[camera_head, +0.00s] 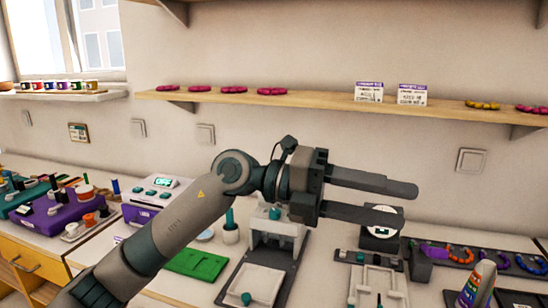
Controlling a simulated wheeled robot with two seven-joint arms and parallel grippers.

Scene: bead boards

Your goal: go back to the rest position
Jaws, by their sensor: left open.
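My left gripper (372,199) is raised in the middle of the head view, above the workbench and in front of the wall. Its two dark fingers point right and are apart, with nothing between them. My left arm (176,222) comes in from the lower left and hides part of the bench behind it. My right gripper does not show.
Below the gripper, a bench holds a white-and-grey press-like device (277,236), a green mat (196,264) and white trays (379,284). Bead boards (520,264) lie at right. A wooden shelf (320,99) runs along the wall, with free space below it.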

